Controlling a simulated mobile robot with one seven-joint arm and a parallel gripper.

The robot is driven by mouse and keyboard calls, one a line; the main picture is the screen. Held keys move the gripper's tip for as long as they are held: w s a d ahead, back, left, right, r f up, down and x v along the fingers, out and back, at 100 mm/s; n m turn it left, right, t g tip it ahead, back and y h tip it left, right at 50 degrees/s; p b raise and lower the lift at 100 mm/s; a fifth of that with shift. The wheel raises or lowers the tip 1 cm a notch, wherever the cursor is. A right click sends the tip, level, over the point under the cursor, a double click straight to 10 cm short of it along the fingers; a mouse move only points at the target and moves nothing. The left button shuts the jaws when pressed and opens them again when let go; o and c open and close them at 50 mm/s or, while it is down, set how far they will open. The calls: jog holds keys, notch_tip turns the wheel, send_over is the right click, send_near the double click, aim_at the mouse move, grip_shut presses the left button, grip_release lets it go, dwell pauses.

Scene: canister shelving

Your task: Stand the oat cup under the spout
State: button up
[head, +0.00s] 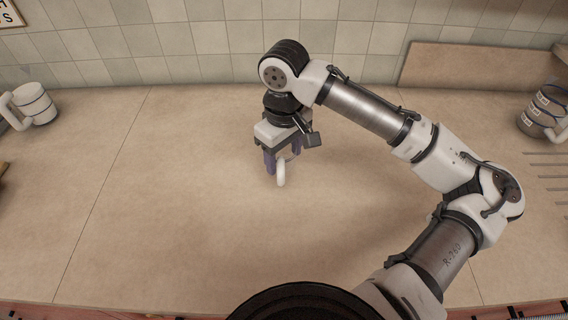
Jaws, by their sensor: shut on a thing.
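My gripper (283,158) points down over the middle of the counter. Its purple fingers are shut on a pale, oat-coloured thing, of which a rounded handle-like loop (282,174) shows below and in front of the fingers. I take this to be the oat cup; the rest of it is hidden behind the gripper. I cannot tell whether it touches the counter. No spout is visible in the head view.
A dark labelled vessel (545,108) with a pale handle is at the right edge, near grooves in the counter. A beige board (470,68) leans on the tiled wall. The middle counter (180,210) is clear.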

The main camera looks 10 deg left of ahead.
jog(key=shift+f+p, duration=0.3)
jog(key=shift+f, duration=2.1)
jog(key=shift+f, duration=0.1)
jog(key=shift+f, duration=0.1)
jog(key=o, duration=1)
jog(key=shift+c, duration=0.2)
